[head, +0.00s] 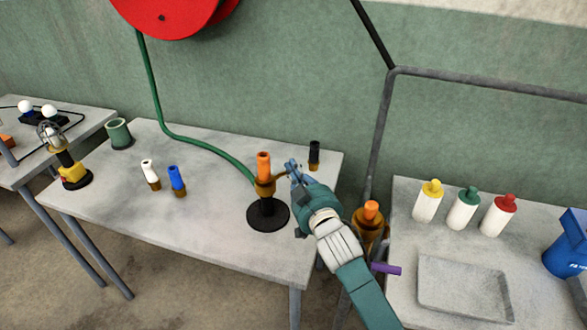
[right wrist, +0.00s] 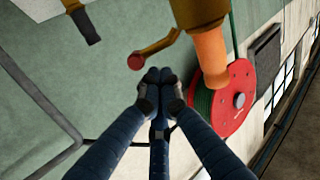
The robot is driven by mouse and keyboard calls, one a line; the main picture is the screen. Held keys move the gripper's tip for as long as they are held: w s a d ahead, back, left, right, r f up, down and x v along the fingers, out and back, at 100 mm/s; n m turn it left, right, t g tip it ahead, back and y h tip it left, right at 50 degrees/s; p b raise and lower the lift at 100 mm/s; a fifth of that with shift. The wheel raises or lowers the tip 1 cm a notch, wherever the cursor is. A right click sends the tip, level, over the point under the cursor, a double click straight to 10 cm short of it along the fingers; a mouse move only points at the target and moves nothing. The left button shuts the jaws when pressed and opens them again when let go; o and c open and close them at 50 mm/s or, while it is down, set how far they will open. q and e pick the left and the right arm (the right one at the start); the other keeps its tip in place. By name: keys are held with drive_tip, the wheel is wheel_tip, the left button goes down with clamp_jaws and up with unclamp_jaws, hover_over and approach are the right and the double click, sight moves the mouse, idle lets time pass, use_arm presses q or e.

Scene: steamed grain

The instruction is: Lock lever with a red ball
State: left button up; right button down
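A brass-coloured fitting with an orange top (head: 264,166) stands upright on a round black base (head: 268,215) near the front right of the middle table. In the right wrist view its orange part (right wrist: 211,58) is close, and a bronze lever (right wrist: 160,45) reaches left from it to a red ball end (right wrist: 135,61). My right gripper (head: 293,166) is beside the fitting at lever height. In the right wrist view its fingertips (right wrist: 159,76) are together and empty, just below and right of the ball. In the head view the gripper hides the ball. My left gripper is out of view.
A black cylinder (head: 314,155) stands behind my right gripper. A white bottle (head: 151,174), a blue bottle (head: 177,181) and a green cup (head: 118,133) stand further left. A green hose (head: 204,140) runs from the red reel (head: 170,12).

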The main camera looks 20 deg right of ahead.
drive_tip(key=shift+d+f+m+p, duration=0.35)
drive_tip(key=shift+d+f+m, duration=0.1)
drive_tip(key=shift+m, duration=0.55)
drive_tip(key=shift+d+f+m+y+p, duration=0.2)
drive_tip(key=shift+f+m, duration=0.45)
drive_tip(key=shift+m, duration=0.6)
drive_tip(key=shift+d+f+m+p, duration=0.1)
drive_tip(key=shift+d+f+m, duration=0.4)
drive_tip(key=shift+m, duration=0.8)
drive_tip(key=shift+d+f+m+y+p, duration=0.15)
drive_tip(key=shift+f+m, duration=0.65)
drive_tip(key=shift+m, duration=0.45)
drive_tip(key=s, duration=1.2)
drive_tip(key=shift+d+r, duration=0.15)
drive_tip(key=shift+d, duration=0.25)
